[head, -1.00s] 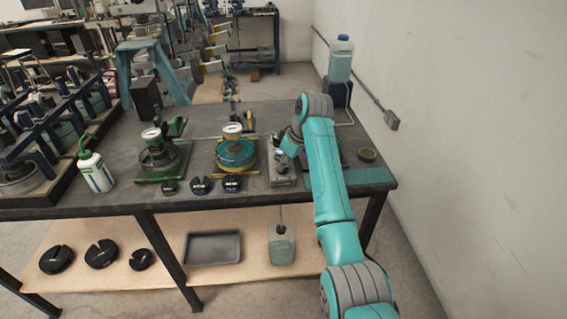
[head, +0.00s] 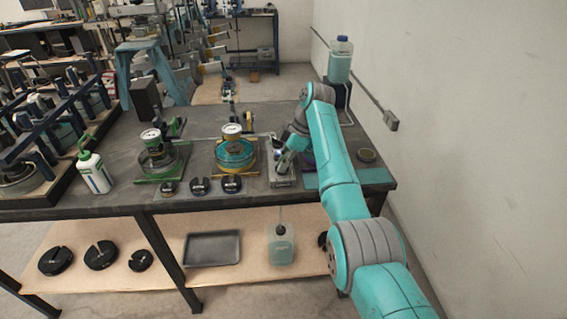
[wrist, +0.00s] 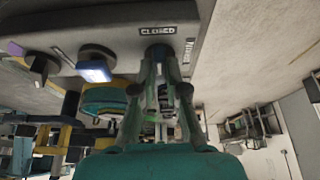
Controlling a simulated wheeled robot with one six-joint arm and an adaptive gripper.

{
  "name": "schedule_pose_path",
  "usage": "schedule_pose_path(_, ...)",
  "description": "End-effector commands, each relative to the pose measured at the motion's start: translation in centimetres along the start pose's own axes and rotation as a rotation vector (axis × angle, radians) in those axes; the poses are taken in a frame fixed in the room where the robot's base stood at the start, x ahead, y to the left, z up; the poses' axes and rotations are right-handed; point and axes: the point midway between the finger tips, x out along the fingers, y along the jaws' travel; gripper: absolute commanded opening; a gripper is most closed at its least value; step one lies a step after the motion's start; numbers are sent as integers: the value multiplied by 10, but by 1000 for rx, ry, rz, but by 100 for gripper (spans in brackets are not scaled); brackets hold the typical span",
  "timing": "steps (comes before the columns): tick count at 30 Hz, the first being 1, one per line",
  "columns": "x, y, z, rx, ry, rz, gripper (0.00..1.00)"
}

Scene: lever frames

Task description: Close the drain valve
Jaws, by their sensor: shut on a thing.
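The grey valve block (head: 284,183) stands near the front edge of the bench, right of the round teal device. It fills the upper part of the wrist view (wrist: 210,14), where a "CLOSED" label shows on it. A second, sideways label beside it is too small to read. My gripper (wrist: 160,60) is shut on a dark valve handle (wrist: 157,50) just under the "CLOSED" label. The fingers hide much of this handle, so its exact angle is hard to tell. In the head view my gripper (head: 283,163) is over the block, tilted and partly hidden by my wrist.
A blue handle (wrist: 95,70) and a dark knob (wrist: 42,64) sit left of my fingers in the wrist view. The teal device (head: 236,154) stands close on the left. A bottle (head: 340,60) stands at the back right, by the wall (head: 470,130).

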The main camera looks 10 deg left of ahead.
Motion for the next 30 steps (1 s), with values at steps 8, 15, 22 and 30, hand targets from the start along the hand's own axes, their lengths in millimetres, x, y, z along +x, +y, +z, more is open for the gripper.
schedule_pose_path(8, 0, 0, 1, -23, -1, -9, 0)
schedule_pose_path(15, 0, 0, 1, -22, -1, -9, 0)
schedule_pose_path(22, 0, 0, 0, -22, -1, -9, 38)
schedule_pose_path(30, -3, 0, 0, -21, 0, -8, 38)
